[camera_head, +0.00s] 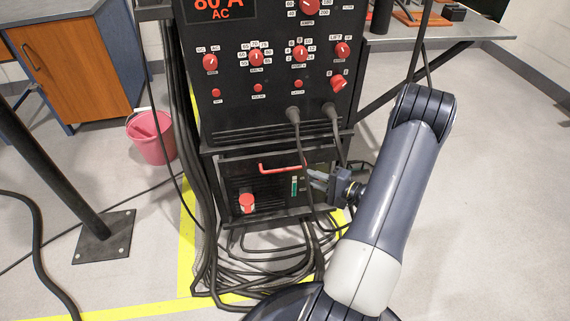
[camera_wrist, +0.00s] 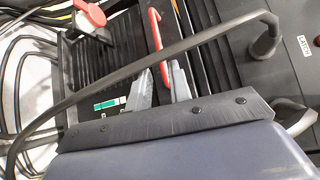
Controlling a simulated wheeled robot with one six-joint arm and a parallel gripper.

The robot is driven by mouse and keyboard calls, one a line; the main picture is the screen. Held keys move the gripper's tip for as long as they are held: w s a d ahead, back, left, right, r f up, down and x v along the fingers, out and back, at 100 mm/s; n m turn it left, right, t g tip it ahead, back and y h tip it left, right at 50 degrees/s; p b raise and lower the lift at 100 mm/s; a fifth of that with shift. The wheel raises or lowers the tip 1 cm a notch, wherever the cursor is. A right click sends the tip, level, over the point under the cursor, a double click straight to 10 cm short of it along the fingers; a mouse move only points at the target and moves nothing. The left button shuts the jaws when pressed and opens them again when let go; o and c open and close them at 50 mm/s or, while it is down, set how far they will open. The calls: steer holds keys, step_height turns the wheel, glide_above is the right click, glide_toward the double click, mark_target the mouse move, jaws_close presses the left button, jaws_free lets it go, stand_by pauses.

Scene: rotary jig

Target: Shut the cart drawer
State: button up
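The cart drawer (camera_head: 240,165) is in the lower part of the black cart, under the control panel. I cannot tell how far it stands out. Its red bar handle (camera_head: 280,168) runs across its front; it also shows in the wrist view (camera_wrist: 155,45). My gripper (camera_head: 314,178) is at the right end of the handle. In the wrist view my gripper (camera_wrist: 160,84) has its two grey fingers apart, with the near end of the red handle between or just beyond them. I cannot tell whether they touch it.
A black cable (camera_wrist: 190,48) crosses in front of my gripper. Below the drawer is a vented unit with a red knob (camera_head: 247,203). Coiled cables (camera_head: 265,265) lie on the floor. A pink bucket (camera_head: 151,137) and a dark post (camera_head: 60,170) stand left.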

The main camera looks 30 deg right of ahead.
mark_target(287, 169)
steer(key=b+x, duration=0.1)
steer(key=x, duration=0.9)
steer(key=shift+b, duration=0.4)
steer(key=shift+c, duration=0.2)
steer(key=shift+s, duration=0.1)
jaws_close()
steer(key=shift+f, duration=0.1)
